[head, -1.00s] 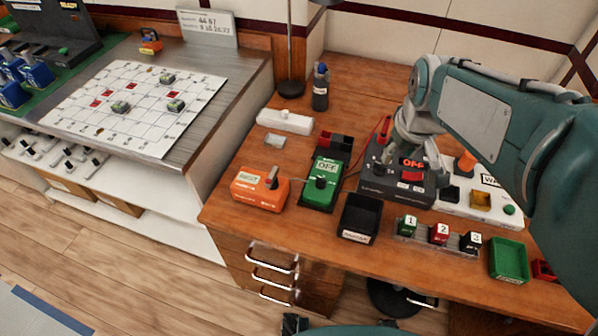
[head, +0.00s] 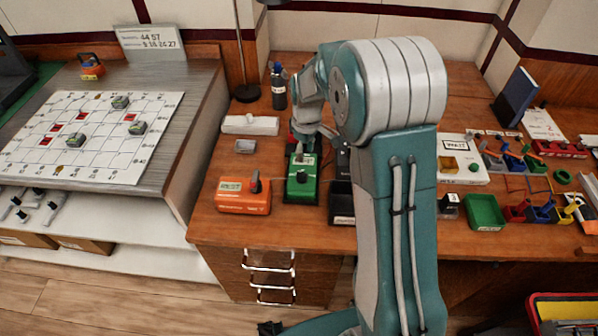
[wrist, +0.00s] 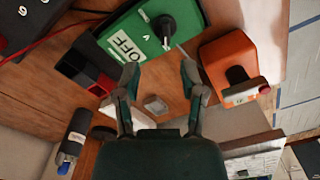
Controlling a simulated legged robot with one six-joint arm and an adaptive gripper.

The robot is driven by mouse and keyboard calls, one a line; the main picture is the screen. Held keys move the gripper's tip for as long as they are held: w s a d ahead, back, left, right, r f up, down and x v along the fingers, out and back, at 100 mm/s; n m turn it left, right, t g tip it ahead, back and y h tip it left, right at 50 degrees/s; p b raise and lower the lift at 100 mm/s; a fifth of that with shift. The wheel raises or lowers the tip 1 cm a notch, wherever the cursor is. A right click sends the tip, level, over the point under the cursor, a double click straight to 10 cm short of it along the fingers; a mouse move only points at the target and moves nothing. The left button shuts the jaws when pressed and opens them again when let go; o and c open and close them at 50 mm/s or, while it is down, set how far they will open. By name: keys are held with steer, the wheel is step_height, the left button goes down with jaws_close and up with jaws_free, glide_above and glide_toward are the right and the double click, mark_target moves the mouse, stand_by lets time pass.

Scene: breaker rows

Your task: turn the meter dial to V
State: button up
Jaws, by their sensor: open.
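The green meter (head: 301,188) stands near the front of the wooden bench, with a black dial (head: 303,174) on its face. In the wrist view the meter (wrist: 128,22) shows a white OFF label, and its black dial (wrist: 165,30) is at the top. I cannot tell surely which mark the dial points to. My gripper (head: 305,138) is above and behind the meter in the head view. In the wrist view my gripper (wrist: 158,72) is open and empty, its two fingers apart, with the dial beyond the fingertips and not between them.
An orange box (head: 244,195) with a dark lever stands left of the meter. A black tray (head: 342,206) is close on its right, partly behind my arm. A white bar (head: 250,125) and a dark bottle (head: 279,88) stand further back. A green tray (head: 486,212) is at right.

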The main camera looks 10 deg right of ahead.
mark_target(301, 173)
steer(key=f, duration=0.2)
steer(key=a+f, duration=0.1)
steer(key=f, duration=0.5)
steer(key=shift+a+f, duration=0.1)
steer(key=shift+a, duration=0.2)
steer(key=shift+d+f, duration=0.15)
steer(key=shift+f, duration=0.05)
steer(key=shift+d, duration=0.45)
steer(key=shift+a, duration=0.1)
jaws_close()
steer(key=shift+a, duration=0.3)
